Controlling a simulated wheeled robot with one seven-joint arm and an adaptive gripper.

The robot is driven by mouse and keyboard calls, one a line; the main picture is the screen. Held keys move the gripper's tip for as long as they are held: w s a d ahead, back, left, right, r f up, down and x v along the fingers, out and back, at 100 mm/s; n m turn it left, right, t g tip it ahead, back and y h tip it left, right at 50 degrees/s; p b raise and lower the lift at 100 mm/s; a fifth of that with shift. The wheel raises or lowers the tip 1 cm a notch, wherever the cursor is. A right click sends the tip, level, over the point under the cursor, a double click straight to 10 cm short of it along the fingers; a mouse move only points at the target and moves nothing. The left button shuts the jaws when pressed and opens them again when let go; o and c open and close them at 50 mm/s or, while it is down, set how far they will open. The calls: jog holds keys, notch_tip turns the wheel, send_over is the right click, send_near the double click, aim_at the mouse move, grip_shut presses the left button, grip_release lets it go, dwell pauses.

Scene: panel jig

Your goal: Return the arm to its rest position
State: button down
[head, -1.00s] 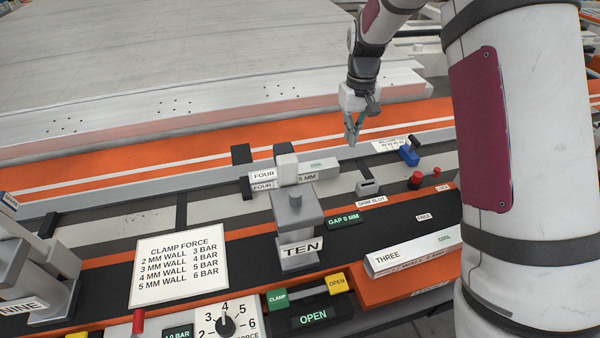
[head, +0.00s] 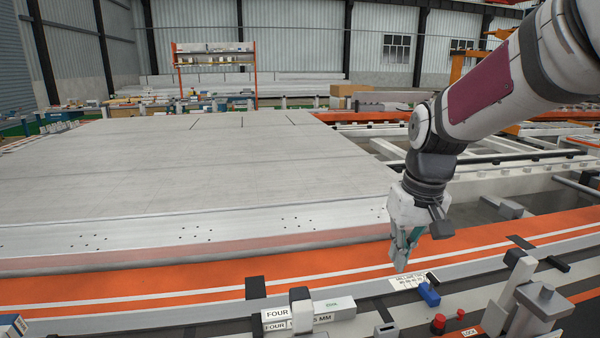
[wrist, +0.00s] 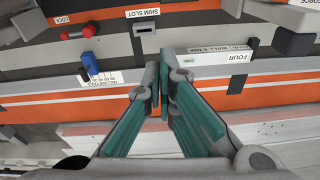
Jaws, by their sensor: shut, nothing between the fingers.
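My gripper (head: 403,262) hangs from my arm at the right of the head view, over the orange rail in front of the large pale panel (head: 200,170). Its teal fingers are together at the tips with nothing between them. The wrist view shows the same closed fingers (wrist: 163,92) above the jig's edge. The gripper is apart from the blue handle (head: 428,294), which stands below and to its right.
Blocks labelled FOUR (head: 335,308) lie at the front edge. A red knob (head: 438,323) and a grey clamp post (head: 540,305) stand at the right. The wrist view shows the shim slot (wrist: 146,29). The panel's top is clear.

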jog(key=s+r+t+p, duration=0.1)
jog(key=s+r, duration=0.1)
jog(key=s, duration=1)
jog(key=s+d+r+m+t+p, duration=0.1)
jog(key=s+r, duration=0.2)
jog(key=s, duration=0.9)
jog(key=shift+s+r+h, duration=0.3)
jog(key=shift+w, duration=0.1)
